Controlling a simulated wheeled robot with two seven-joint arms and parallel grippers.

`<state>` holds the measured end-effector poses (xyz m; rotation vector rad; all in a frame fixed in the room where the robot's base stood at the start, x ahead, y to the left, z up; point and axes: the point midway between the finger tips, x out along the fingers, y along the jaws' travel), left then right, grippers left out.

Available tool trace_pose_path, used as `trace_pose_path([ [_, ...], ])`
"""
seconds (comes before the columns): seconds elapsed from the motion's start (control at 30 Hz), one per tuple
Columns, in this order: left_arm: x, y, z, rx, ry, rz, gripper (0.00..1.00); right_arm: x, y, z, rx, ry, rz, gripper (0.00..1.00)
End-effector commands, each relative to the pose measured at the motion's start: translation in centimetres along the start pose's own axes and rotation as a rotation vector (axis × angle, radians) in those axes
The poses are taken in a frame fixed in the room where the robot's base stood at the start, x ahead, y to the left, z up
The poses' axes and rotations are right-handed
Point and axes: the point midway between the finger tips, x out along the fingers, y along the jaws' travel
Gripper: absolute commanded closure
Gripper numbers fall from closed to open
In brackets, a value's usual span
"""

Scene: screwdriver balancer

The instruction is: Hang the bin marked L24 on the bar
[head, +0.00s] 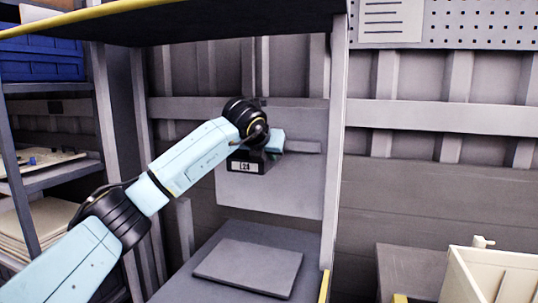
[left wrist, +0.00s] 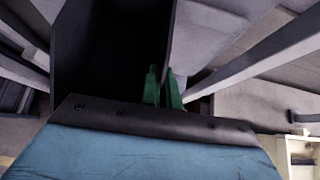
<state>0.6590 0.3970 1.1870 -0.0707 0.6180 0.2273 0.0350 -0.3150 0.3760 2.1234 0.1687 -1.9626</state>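The dark bin marked L24 (head: 245,167) is upright in front of the grey back panel, its white label facing me. My left gripper (left wrist: 164,88) has its two green fingers close together on either side of the bin's side wall, shut on it. In the left wrist view the bin (left wrist: 105,50) shows as a dark open box. The bar (head: 305,147) runs across the panel, level with the upper part of the bin and visible to its right. My arm hides part of the bin and bar; whether they touch, I cannot tell. My right gripper is not in view.
Below is a bench with a flat grey plate (head: 248,268) on it. A dark shelf (head: 200,22) overhangs the bay, with a post (head: 334,150) on the right. A storage rack with a blue crate (head: 42,60) stands left. A cream box (head: 492,275) is at lower right.

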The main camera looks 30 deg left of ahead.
Motion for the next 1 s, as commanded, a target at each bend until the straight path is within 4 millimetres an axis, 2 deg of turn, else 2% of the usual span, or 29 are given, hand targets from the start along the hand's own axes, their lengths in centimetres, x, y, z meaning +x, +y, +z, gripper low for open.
trace_pose_path([
  [1.0,0.39,0.01,-0.54,0.000,-0.002,0.000,1.00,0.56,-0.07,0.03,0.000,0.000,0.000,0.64],
])
